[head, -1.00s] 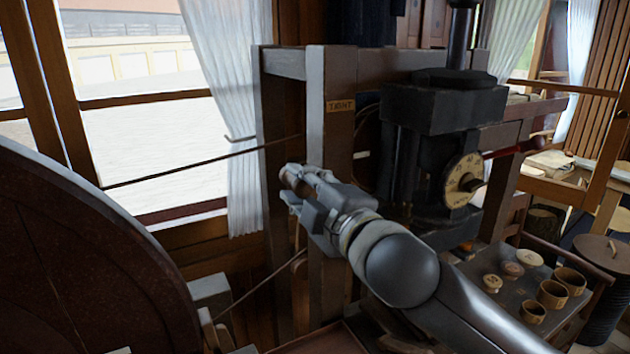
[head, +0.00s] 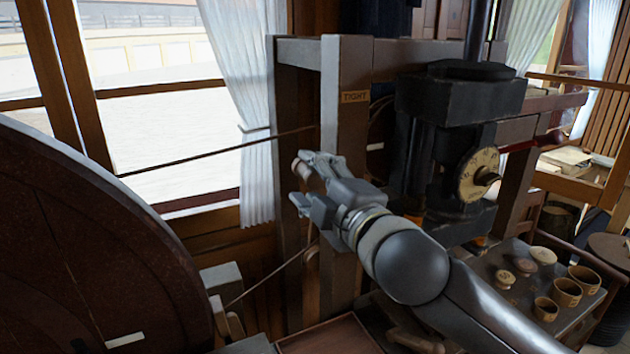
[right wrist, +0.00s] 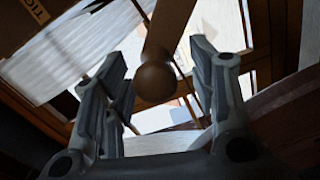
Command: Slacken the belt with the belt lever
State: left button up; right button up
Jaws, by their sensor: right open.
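The belt lever shows in the right wrist view as a wooden bar ending in a round knob (right wrist: 156,82), between my open fingers, with gaps on both sides. My right gripper (head: 309,183) is open beside the grey post (head: 345,140) of the frame. A "TIGHT" label (head: 355,96) is on the frame above it. The thin dark belt (head: 220,150) runs from the frame toward the large dark wheel (head: 90,250), with a lower run (head: 270,273). Most of the lever is hidden. My left gripper is out of view.
A black machine with a brass dial (head: 479,174) and a red-tipped handle (head: 530,144) stands right of the post. A board (head: 520,315) at lower right holds wooden cups (head: 567,291) and discs (head: 543,256). A window and curtain (head: 235,90) lie behind.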

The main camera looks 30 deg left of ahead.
jog(key=shift+d, duration=0.1)
jog(key=shift+d, duration=0.15)
jog(key=v, duration=1.1)
jog(key=shift+s+d, duration=0.2)
jog(key=shift+s, duration=0.15)
